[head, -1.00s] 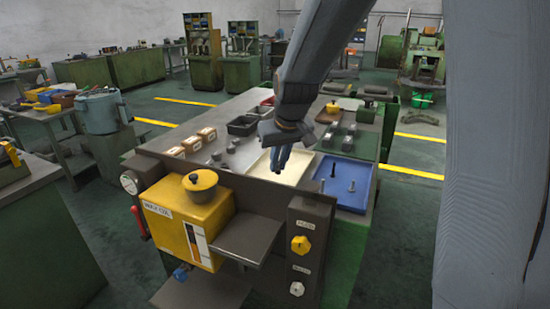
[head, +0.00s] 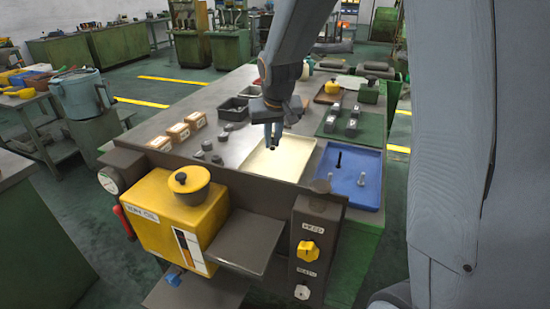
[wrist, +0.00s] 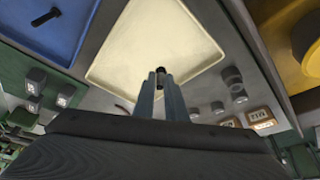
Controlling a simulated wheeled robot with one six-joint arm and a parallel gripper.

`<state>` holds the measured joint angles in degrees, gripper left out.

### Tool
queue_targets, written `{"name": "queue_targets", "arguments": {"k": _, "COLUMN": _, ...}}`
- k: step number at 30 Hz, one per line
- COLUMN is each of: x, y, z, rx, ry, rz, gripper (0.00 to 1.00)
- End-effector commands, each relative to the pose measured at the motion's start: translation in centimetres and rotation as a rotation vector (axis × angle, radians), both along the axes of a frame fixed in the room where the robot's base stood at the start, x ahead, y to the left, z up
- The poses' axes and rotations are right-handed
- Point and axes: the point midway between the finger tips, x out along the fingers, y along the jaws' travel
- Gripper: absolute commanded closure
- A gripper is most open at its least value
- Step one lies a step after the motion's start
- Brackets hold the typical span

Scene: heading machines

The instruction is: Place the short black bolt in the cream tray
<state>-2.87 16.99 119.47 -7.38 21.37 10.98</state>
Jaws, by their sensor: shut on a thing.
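My gripper (head: 273,141) is above the cream tray (head: 296,169), pointing down. In the wrist view my gripper (wrist: 161,88) is shut on a small black bolt (wrist: 160,70), of which only the dark end shows between the fingertips. The cream tray (wrist: 150,35) lies beyond the fingers and looks empty. How high the bolt is above the tray floor is hard to tell.
A blue tray (head: 370,190) stands right of the cream tray, with a longer black bolt (head: 339,160) and silver pieces in it. Left are dark round parts (head: 198,154) and labelled boxes (head: 178,132). A yellow oil unit (head: 165,217) stands in front.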

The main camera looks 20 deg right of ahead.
Motion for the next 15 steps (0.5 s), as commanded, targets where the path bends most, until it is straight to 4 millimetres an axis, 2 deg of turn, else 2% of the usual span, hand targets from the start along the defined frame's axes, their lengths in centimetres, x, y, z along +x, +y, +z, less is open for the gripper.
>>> {"name": "queue_targets", "arguments": {"k": 3, "x": -0.1, "y": 0.0, "z": -1.8, "rx": 0.0, "ry": 0.003, "rz": 0.001, "gripper": 1.0}}
{"name": "queue_targets", "arguments": {"k": 8, "x": -0.1, "y": 0.0, "z": -3.1, "rx": 0.0, "ry": 0.002, "rz": 0.001, "gripper": 1.0}}
{"name": "queue_targets", "arguments": {"k": 15, "x": -0.1, "y": 0.0, "z": -6.3, "rx": -0.001, "ry": 0.001, "rz": 0.002, "gripper": 1.0}}
